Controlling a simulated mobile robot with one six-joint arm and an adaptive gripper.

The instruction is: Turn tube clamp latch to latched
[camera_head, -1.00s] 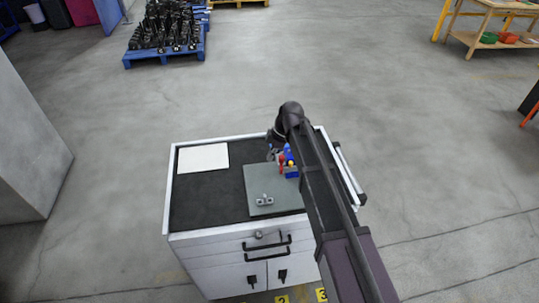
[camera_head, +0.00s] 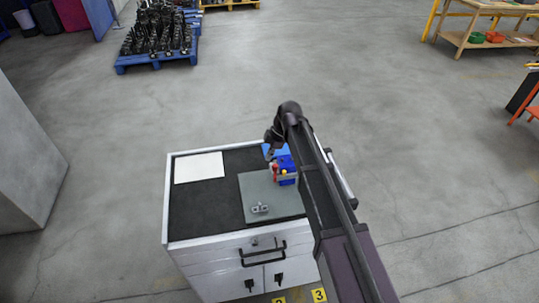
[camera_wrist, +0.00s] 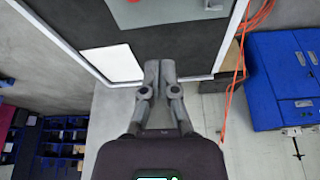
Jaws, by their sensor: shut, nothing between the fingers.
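A small grey metal fitting (camera_head: 260,208) lies on the grey plate (camera_head: 252,188) on the cabinet top. A blue block with red and yellow parts (camera_head: 285,172) stands at the plate's far right, beside my arm. I cannot tell for sure which of these carries the tube clamp latch, and its position is too small to read. My gripper (camera_wrist: 160,66) is shut and empty in the wrist view, its fingers pointing over the cabinet's edge strip, apart from the plate. In the head view my gripper is small and dark at the far edge of the cabinet.
A white sheet (camera_head: 199,168) lies on the black mat at the cabinet's far left; it also shows in the wrist view (camera_wrist: 112,63). An orange cable (camera_wrist: 240,65) and blue cabinet (camera_wrist: 283,80) are at the right of the wrist view. A blue pallet (camera_head: 155,58) stands far off on open floor.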

